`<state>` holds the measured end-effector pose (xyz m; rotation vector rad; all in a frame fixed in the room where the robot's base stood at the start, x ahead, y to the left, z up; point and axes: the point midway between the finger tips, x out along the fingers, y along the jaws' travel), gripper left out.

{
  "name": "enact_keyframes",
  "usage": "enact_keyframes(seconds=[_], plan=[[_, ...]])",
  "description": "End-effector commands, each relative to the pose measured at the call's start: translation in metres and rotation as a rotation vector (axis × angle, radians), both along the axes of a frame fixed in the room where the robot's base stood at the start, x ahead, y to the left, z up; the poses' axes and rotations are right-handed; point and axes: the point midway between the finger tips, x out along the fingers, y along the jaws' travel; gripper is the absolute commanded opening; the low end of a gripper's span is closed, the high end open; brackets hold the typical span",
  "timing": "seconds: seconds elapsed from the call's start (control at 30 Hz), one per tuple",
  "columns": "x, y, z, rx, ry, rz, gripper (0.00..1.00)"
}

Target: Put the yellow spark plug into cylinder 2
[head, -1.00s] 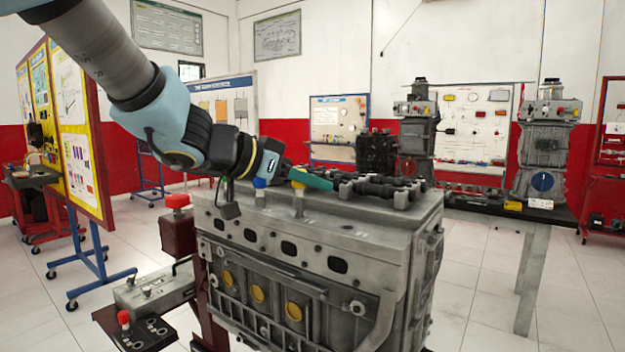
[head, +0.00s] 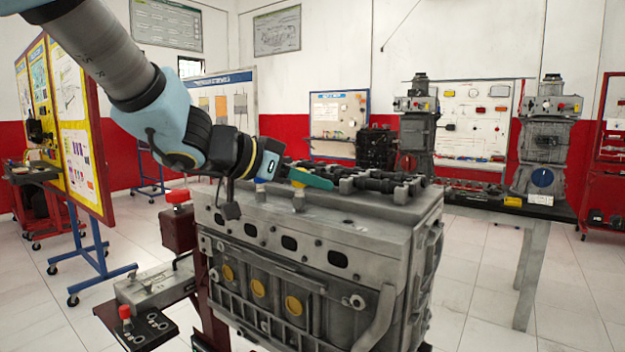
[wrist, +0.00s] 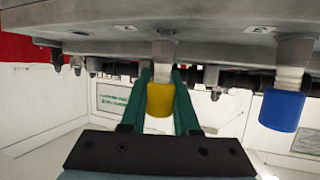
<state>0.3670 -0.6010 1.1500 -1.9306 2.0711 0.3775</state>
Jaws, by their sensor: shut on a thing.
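The yellow spark plug (wrist: 160,98) stands between the green fingers of my gripper (wrist: 160,88) in the wrist view, where the picture is upside down. Its pale end points to the engine block's top; I cannot tell how deep it sits. My gripper is shut on its yellow cap. The grey engine block (head: 335,228) carries a blue plug (wrist: 282,108), left of the yellow one in the head view.
A dark shaft (head: 375,184) runs along the block's top behind the plugs. A control box with a red button (head: 177,197) stands left of the block. Two engine trainers stand on a bench (head: 483,212) at the back right.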

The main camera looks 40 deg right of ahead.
Motion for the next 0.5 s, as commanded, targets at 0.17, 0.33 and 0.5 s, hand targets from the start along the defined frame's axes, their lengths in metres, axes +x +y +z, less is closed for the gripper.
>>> enact_keyframes(seconds=[0.17, 0.33, 0.5], plan=[[-0.0006, 0.0007, -0.0075, 0.009, 0.005, 0.0, 0.0], [-0.0007, 0.0009, -0.0091, 0.011, 0.005, 0.0, 0.0], [-0.0008, 0.0009, -0.01, 0.013, 0.005, 0.0, 0.0]])
